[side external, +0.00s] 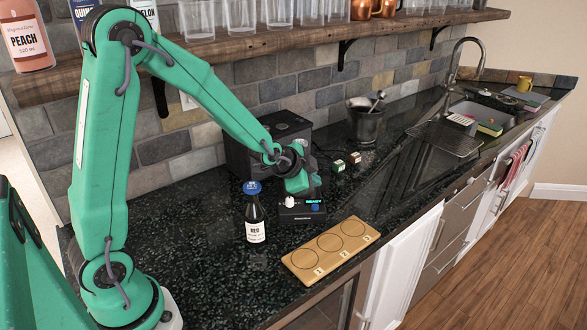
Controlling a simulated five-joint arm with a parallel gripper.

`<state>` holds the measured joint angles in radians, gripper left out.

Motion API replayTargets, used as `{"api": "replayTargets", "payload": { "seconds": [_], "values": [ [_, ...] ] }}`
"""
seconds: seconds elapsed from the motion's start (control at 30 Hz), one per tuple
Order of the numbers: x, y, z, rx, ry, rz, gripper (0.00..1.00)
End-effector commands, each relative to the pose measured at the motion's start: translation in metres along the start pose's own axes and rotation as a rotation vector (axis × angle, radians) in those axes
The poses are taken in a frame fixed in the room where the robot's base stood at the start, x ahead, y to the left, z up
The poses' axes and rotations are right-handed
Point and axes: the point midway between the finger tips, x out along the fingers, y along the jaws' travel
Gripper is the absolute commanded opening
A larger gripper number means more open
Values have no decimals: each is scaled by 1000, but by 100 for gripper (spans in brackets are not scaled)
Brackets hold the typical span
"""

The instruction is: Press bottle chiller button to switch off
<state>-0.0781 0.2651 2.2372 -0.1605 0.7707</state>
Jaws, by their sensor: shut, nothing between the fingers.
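The bottle chiller seems to be the low black unit (300,217) on the dark counter, with a small lit cyan display that seems to read "READY". A small blue spot below the display may be its button; it is too small to tell. A white, knob-like part (291,202) shows at the unit's left. My gripper (313,194) is shut and empty, pointing down right at the unit's top. I cannot tell whether its tips touch the unit. The fingers are dark and partly hidden by my wrist.
A dark bottle with a blue cap (254,215) stands just left of the unit. A wooden board with numbered circles (329,250) lies in front. A large black box (240,155) stands behind my wrist. Two small cubes (354,158) and a metal bucket (364,122) are farther back. A shelf (240,45) runs above.

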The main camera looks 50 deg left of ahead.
Motion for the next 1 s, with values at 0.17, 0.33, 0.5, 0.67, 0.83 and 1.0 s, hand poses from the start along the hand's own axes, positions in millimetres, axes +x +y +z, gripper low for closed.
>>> {"api": "replayTargets", "payload": {
  "seconds": [0.17,0.33,0.5,0.67,0.83,1.0],
  "values": [
    [14,11,11,0,-3,3,0],
    [24,18,19,0,-2,2,0],
    [31,23,24,0,-1,1,0],
    [34,25,25,0,0,0,0],
    [34,25,26,0,0,0,0],
    [34,25,26,0,0,0,0]
  ]
}}
